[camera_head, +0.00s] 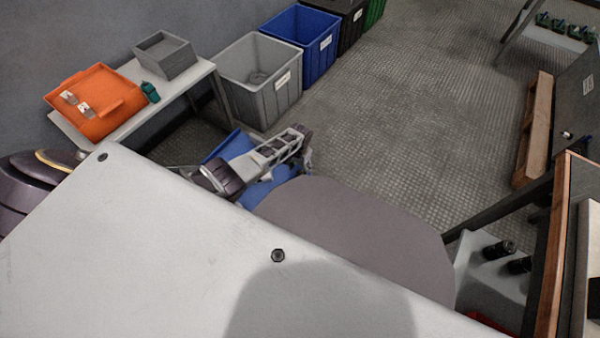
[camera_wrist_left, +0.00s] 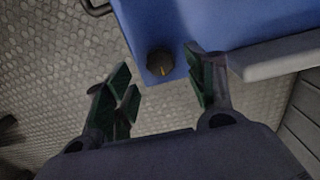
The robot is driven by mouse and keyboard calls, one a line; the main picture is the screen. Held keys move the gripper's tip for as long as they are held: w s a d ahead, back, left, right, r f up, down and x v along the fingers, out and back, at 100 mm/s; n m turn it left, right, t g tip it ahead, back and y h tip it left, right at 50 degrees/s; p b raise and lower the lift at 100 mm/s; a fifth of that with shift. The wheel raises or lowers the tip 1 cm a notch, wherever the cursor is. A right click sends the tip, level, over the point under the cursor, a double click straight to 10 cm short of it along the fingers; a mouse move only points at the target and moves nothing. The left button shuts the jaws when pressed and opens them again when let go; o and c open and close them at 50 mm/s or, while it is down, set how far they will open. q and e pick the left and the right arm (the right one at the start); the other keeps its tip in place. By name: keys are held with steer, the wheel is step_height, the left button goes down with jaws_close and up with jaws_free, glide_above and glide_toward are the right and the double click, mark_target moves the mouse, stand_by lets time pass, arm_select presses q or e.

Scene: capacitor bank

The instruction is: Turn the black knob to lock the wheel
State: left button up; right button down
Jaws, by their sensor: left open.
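The black knob (camera_wrist_left: 160,62) with a small yellowish mark sits at the corner of a blue surface (camera_wrist_left: 225,22) in the left wrist view. My left gripper (camera_wrist_left: 158,78) is open, with one green-padded finger on each side of the knob and visible gaps to both. I cannot tell whether the fingertips reach down to its height. In the head view my left gripper (camera_head: 292,150) is over the blue piece (camera_head: 228,143), and the knob is hidden. No wheel can be made out. My right gripper is not in view.
A grey bin (camera_head: 262,92) and a blue bin (camera_head: 302,45) stand along the wall. An orange tray (camera_head: 108,118) and a grey box (camera_head: 165,55) sit on a white table (camera_head: 195,80). A wooden pallet (camera_head: 535,130) stands at right. The floor (camera_head: 420,110) between is clear.

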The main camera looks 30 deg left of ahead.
mark_target(300, 173)
arm_select(q)
steer(key=shift+f+b, duration=1.05)
steer(key=shift+f, duration=0.65)
steer(key=shift+c, duration=0.2)
steer(key=c, duration=1)
